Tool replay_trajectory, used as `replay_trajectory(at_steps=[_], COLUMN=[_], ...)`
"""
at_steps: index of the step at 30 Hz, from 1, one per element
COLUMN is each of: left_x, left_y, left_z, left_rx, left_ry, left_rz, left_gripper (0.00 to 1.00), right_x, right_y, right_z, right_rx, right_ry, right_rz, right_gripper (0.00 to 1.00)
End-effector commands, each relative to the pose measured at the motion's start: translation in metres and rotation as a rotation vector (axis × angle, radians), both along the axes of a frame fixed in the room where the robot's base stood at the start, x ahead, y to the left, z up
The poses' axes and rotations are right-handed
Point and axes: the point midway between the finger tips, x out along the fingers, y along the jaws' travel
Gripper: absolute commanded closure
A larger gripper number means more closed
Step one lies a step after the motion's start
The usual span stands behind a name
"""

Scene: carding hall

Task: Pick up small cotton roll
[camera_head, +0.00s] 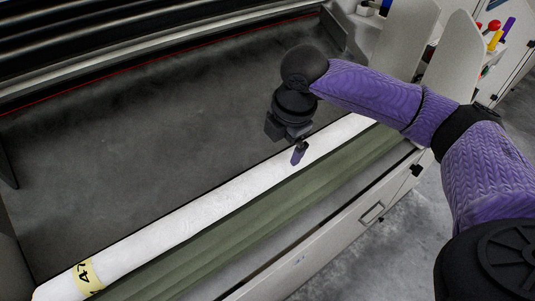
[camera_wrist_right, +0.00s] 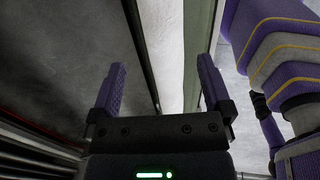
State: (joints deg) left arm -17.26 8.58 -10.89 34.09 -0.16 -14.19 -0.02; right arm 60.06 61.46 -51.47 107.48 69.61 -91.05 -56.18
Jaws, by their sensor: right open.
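A long white cotton roll (camera_head: 205,215) lies diagonally along the machine's front edge, with a yellow numbered band (camera_head: 87,279) near its lower left end. It also shows in the right wrist view (camera_wrist_right: 168,50) as a white strip running away between the fingers. My right gripper (camera_head: 298,153) is over the roll's upper right part in the head view. Its two purple fingers (camera_wrist_right: 160,88) are apart and nothing is between their tips; I cannot tell the exact height above the roll. The roll under the gripper is partly hidden. My left gripper is not in view.
A green roller or cloth strip (camera_head: 255,219) runs beside the white roll on its front side. A dark flat bed (camera_head: 160,130) lies behind it, empty. A pale front panel with a handle (camera_head: 372,212) faces the grey floor. Coloured bobbins (camera_head: 495,40) stand at the upper right.

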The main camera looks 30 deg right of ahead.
Motion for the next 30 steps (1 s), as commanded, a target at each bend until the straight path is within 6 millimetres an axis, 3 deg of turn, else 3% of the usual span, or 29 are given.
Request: replay_trajectory(at_steps=[6,15,21,23,30], left_x=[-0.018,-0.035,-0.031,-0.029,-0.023], left_y=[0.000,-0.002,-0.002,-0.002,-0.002], left_z=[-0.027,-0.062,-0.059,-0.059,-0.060], left_rx=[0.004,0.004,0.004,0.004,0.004], left_ry=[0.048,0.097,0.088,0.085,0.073], left_rz=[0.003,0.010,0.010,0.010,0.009], left_gripper=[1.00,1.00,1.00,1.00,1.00], right_x=[0.008,0.019,0.019,0.019,0.019], right_y=[0.000,-0.003,-0.003,-0.003,-0.003], right_z=[-0.047,-0.098,-0.094,-0.094,-0.094], right_rx=[0.000,0.001,0.000,0.000,0.000], right_ry=[0.006,0.005,0.000,-0.001,0.000], right_rz=[-0.001,-0.002,-0.002,-0.002,-0.002], right_gripper=[0.00,0.00,0.00,0.11,0.61])
